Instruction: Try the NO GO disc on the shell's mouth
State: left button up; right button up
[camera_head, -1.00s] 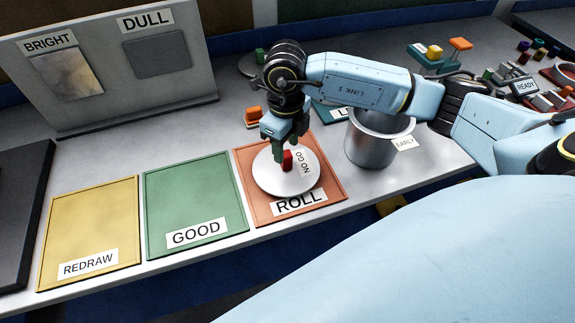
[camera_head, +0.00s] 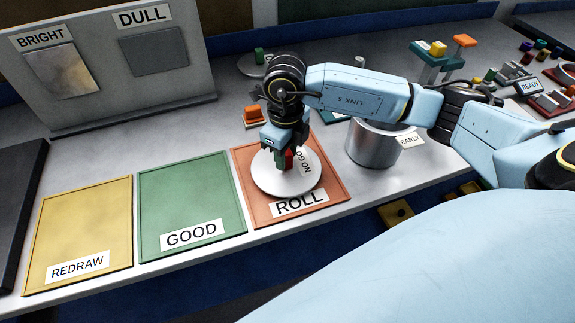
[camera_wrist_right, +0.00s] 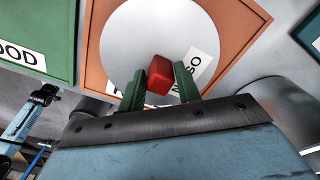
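The NO GO disc (camera_head: 275,182) is a flat pale round plate with a red knob (camera_head: 290,160) and a NO GO label. It lies on the orange ROLL tray (camera_head: 334,190); it also shows in the right wrist view (camera_wrist_right: 125,45). My right gripper (camera_head: 285,160) is over it, its green fingers on either side of the knob (camera_wrist_right: 160,75). They look open, with no clear grip on the knob. The shell appears to be the grey metal pot (camera_head: 371,150) standing upright right of the tray; my arm hides part of its mouth.
A green GOOD tray (camera_head: 190,195) and a yellow REDRAW tray (camera_head: 85,225) lie to the left. An EARLY label (camera_head: 410,140) is beside the pot. A BRIGHT/DULL panel (camera_head: 110,65) stands at back left. A small orange block (camera_head: 253,117) sits behind the ROLL tray.

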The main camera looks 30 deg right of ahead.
grip_shut()
jog(key=shift+r+p, duration=1.3)
jog(key=shift+r, duration=0.75)
